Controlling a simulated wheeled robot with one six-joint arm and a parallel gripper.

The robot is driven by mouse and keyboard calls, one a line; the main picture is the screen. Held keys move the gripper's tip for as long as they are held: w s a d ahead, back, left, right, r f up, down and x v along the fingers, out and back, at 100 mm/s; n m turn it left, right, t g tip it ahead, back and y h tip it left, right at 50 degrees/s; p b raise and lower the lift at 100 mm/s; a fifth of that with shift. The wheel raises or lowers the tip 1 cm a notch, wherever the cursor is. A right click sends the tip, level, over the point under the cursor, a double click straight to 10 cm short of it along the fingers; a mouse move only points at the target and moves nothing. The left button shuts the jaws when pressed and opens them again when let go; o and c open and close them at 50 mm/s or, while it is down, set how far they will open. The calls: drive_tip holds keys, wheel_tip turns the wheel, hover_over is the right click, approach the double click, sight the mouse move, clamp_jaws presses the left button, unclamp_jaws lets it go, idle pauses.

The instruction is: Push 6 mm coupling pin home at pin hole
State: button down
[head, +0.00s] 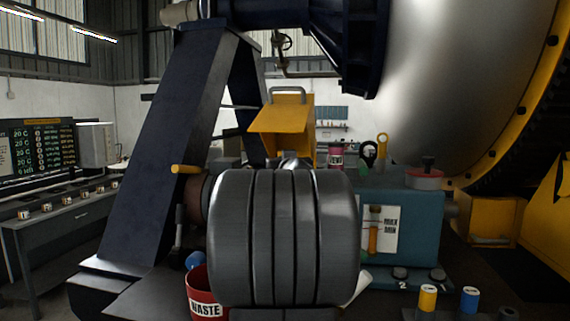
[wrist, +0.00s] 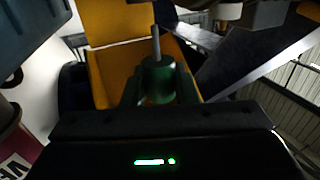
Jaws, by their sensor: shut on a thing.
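In the wrist view, my gripper (wrist: 158,88) is shut on a green cylindrical body with a thin grey rod (wrist: 156,45) standing out of its far end. I take this to be the 6 mm coupling pin with its green grip. The rod points away from my gripper toward a yellow housing (wrist: 115,62), and I cannot tell whether its tip touches anything. I cannot make out the pin hole in either view.
In the head view, a yellow box with a handle (head: 284,125) stands behind my arm. A teal unit (head: 420,215) with a MAX/MIN gauge is at right, a red waste bin (head: 203,290) at lower left. A dark slanted support (head: 170,150) rises at left.

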drive_tip(key=shift+w+d+p, duration=0.1)
drive_tip(key=shift+w+p, duration=0.45)
drive_tip(key=shift+w, duration=3.9)
drive_tip(key=shift+s, duration=0.2)
drive_tip(key=shift+f+b, duration=1.4)
drive_tip(key=shift+f, duration=0.75)
drive_tip(key=c, duration=1.1)
unclamp_jaws()
drive_tip(key=shift+o, duration=0.2)
